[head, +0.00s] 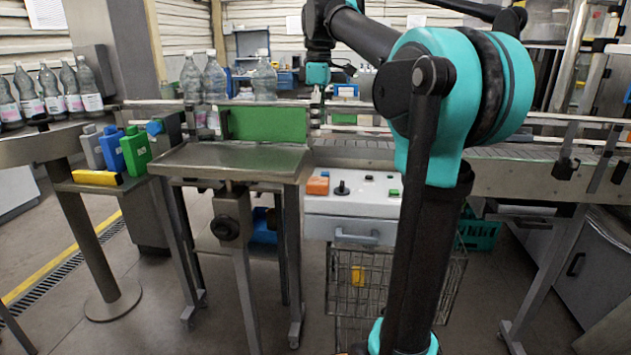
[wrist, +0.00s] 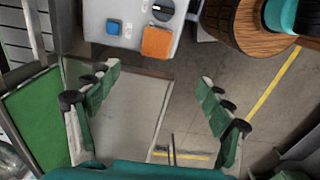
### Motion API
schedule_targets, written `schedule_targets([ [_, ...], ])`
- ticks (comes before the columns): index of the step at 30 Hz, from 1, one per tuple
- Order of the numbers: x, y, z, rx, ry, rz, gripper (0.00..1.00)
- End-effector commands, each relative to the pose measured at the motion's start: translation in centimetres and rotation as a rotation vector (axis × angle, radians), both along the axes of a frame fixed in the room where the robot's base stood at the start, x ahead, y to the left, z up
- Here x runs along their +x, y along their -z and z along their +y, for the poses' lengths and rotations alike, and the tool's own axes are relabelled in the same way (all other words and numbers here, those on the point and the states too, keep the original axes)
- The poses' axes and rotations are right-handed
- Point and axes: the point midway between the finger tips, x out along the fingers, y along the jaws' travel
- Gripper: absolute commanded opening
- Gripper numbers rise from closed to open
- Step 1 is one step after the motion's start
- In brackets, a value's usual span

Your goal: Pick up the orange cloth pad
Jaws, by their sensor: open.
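The orange cloth pad (head: 317,186) lies on the left part of the white control box's top (head: 340,204), beside a black knob. In the wrist view the pad (wrist: 157,42) shows at the top centre, near the box's edge. My gripper (wrist: 159,74) is open in the wrist view, with its green-padded fingers spread wide and nothing between them. The pad is ahead of the fingertips in that picture, apart from them. In the head view my gripper (head: 316,97) is small, hanging behind the control box near the conveyor, and its fingers are hard to make out.
The box also carries a black knob (head: 342,188) and small buttons. A bare metal table (head: 235,160) stands left of it, with a green panel (head: 268,124) behind. Clear bottles (head: 214,78) stand on the conveyor. A wire basket (head: 350,285) is below the box.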

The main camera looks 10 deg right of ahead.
Motion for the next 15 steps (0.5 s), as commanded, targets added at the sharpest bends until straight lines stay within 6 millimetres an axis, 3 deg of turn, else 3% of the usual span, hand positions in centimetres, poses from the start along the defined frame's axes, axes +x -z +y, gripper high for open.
schedule_targets([
  [5,0.0,2.0,0.0,0.000,0.000,0.000,0.80],
  [15,0.0,8.8,0.0,0.000,0.000,0.000,0.80],
])
